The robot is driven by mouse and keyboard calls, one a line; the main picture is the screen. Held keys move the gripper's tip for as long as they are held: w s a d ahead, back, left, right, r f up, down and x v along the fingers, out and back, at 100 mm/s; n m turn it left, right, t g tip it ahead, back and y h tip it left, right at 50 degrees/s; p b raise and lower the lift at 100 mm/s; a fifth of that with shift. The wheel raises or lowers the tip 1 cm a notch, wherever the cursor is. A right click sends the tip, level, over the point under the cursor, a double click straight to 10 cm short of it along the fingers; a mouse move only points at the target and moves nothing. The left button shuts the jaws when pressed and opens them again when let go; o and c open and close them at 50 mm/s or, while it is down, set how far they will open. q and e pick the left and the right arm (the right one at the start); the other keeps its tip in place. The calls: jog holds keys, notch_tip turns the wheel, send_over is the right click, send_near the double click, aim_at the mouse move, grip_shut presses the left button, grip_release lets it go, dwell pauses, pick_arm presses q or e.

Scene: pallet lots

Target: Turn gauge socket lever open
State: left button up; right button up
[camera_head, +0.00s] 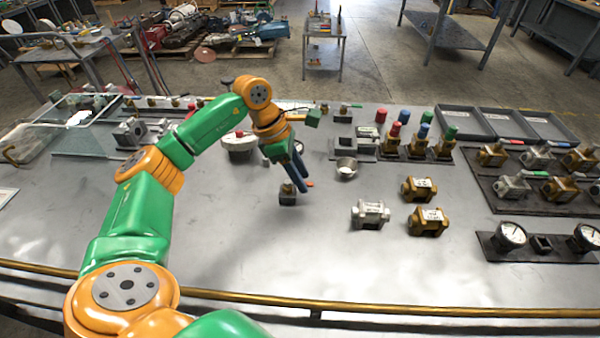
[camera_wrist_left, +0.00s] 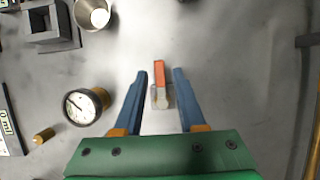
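A small block (camera_head: 288,196), which looks like the gauge socket, stands on the grey table below my left gripper. Its lever (camera_wrist_left: 159,78) has an orange-red handle and lies between my finger tips in the left wrist view. The handle points up in that view, from a pale base (camera_wrist_left: 162,99). My left gripper (camera_head: 298,182) points down and is open, and its blue fingers (camera_wrist_left: 160,82) stand on both sides of the lever with gaps. A round white gauge (camera_wrist_left: 85,105) lies left of the fingers in the wrist view. My right gripper is out of view.
A metal cup (camera_head: 346,168) and a dark block with a square opening (camera_wrist_left: 50,27) stand close by. Brass and silver valve bodies (camera_head: 427,220) stand to the right. A plate with gauges (camera_head: 512,234) is at far right. The table front is clear.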

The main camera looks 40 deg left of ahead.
pick_arm(q)
grip_shut()
jog(key=shift+w+n, duration=0.1)
jog(key=shift+n, duration=0.3)
jog(key=n, duration=0.1)
jog(key=n+t, duration=0.1)
jog(key=n+y, duration=0.1)
jog(key=shift+w+a+n, duration=0.35)
jog(key=shift+w+n, duration=0.05)
jog(key=n, duration=0.1)
jog(key=n+t+y+b, duration=0.1)
jog(key=n, duration=0.1)
jog(key=shift+w+a+n, duration=0.2)
jog(key=shift+a+n, duration=0.1)
jog(key=shift+a, duration=0.1)
jog(key=n+y, duration=0.1)
jog(key=n, duration=0.1)
jog(key=a+n+y, duration=0.1)
jog(key=n, duration=0.2)
jog(key=shift+a+b, duration=0.2)
jog(key=shift+b, duration=0.2)
jog(key=shift+s+a+n+g+y, duration=0.1)
jog(key=shift+a+n+y, duration=0.2)
jog(key=shift+n, duration=0.5)
jog(key=shift+a+n+g+y, duration=0.1)
jog(key=shift+n+y, duration=0.25)
jog(key=shift+n, duration=0.45)
jog(key=shift+s+a+n+g+y, duration=0.15)
jog(key=shift+n+y, duration=0.2)
jog(key=shift+n, duration=0.45)
